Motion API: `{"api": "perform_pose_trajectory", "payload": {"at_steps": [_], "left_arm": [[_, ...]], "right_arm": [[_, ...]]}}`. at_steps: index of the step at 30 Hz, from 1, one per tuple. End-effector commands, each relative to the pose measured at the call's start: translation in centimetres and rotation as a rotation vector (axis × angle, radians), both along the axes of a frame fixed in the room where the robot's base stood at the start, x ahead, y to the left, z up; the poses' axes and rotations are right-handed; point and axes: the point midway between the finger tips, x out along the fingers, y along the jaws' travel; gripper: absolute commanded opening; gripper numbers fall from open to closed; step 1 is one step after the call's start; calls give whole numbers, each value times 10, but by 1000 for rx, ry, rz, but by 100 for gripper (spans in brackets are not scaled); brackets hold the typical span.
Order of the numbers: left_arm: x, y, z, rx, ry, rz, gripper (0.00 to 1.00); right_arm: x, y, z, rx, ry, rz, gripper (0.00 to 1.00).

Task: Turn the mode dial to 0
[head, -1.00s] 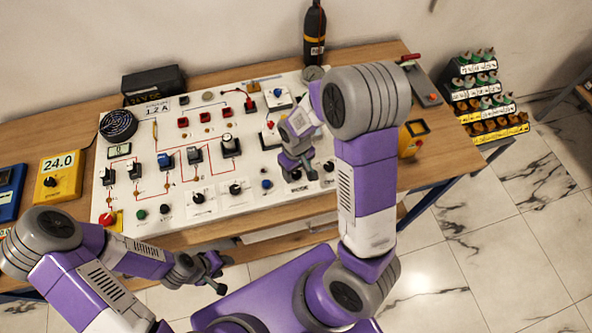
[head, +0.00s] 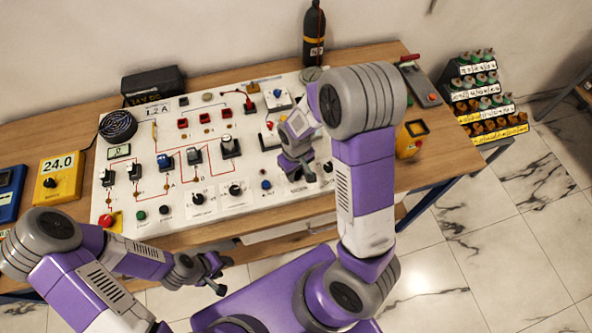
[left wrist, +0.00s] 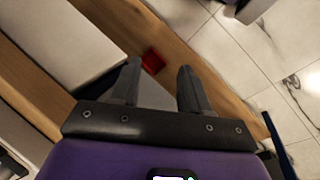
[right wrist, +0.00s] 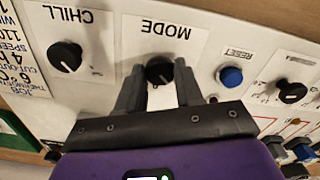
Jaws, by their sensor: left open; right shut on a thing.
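The mode dial (right wrist: 160,72) is a black round knob on the white panel, under the word MODE in the right wrist view. My right gripper (right wrist: 159,75) has one finger on each side of it and is shut on it. The fingers hide part of the knob, and I cannot read its pointer or scale. In the head view my right gripper (head: 298,174) is at the panel's front right and covers the dial. My left gripper (head: 218,277) is open and empty in front of the bench; its spread fingers (left wrist: 158,72) show in the left wrist view.
The chill dial (right wrist: 65,56) and the blue reset button (right wrist: 230,76) flank the mode dial. The white panel (head: 230,208) holds several other knobs, switches and wires. A yellow meter (head: 58,177) stands left, and a black cylinder (head: 314,40) behind.

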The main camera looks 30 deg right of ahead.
Motion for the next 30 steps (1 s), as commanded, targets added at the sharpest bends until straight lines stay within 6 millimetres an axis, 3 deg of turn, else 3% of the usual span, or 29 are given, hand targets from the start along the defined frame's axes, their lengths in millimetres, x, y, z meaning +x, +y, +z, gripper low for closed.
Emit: {"api": "perform_pose_trajectory", "payload": {"at_steps": [30], "left_arm": [[0,0,26,0,0,0,46]], "right_arm": [[0,0,2,-1,-1,-740,5]]}}
